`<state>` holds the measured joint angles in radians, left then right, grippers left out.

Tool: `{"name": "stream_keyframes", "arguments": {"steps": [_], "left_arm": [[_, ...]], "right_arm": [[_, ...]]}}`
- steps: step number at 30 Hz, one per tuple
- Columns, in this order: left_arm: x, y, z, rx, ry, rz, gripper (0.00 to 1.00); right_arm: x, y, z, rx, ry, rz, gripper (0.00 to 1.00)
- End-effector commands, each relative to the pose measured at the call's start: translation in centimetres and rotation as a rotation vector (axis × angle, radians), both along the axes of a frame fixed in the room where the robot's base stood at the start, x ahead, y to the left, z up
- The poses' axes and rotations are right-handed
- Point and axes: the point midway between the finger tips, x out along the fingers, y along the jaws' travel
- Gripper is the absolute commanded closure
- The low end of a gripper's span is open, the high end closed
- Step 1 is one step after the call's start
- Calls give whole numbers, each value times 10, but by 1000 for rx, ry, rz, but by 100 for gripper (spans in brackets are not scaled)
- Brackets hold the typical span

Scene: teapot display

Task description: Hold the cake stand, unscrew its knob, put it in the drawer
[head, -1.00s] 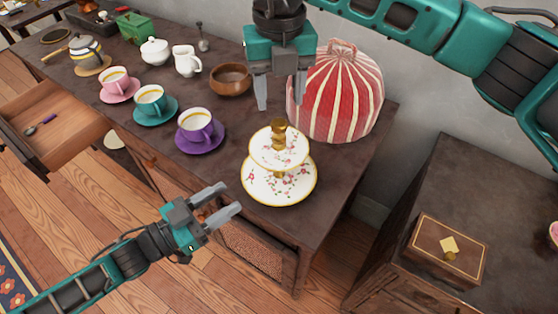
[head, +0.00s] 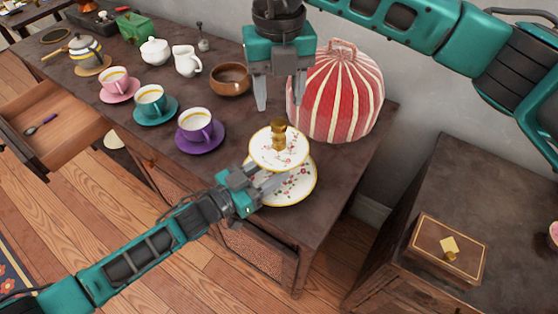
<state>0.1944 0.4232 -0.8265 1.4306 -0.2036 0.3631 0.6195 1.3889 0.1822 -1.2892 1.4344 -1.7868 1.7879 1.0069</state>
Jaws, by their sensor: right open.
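The two-tier cake stand (head: 300,190) is white with flowers and gold rims, upright near the table's right end. Its gold knob (head: 278,133) stands on top of the upper plate. My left gripper (head: 267,181) reaches in from the left, its fingers between the upper and lower plates at the stand's middle. The upper plate and overlap hide its fingertips, so I cannot tell whether they grip the stem. My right gripper (head: 280,103) points down, open and empty, above the knob. The drawer (head: 75,105) is pulled out at the left, with a spoon (head: 42,123) in it.
A red striped tea cosy (head: 340,90) stands close behind my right gripper. A purple cup (head: 196,124), teal cup (head: 150,98), pink cup (head: 114,78) and wooden bowl (head: 230,79) stand left of the stand. A wooden box (head: 447,248) sits on the right cabinet.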

Motion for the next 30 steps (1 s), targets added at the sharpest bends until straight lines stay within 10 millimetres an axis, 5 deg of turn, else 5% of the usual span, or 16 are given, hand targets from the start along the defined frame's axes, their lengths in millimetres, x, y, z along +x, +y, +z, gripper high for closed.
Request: {"name": "stream_keyframes", "arguments": {"steps": [4, 19, 30], "left_arm": [[0, 0, 0, 0, 0, 0, 53], [0, 0, 0, 0, 0, 0, 100], [0, 1, 0, 1, 1, 0, 100]], "right_arm": [[0, 0, 0, 0, 0, 0, 48], [0, 0, 0, 0, 0, 0, 48], [0, 0, 0, 0, 0, 0, 48]]}}
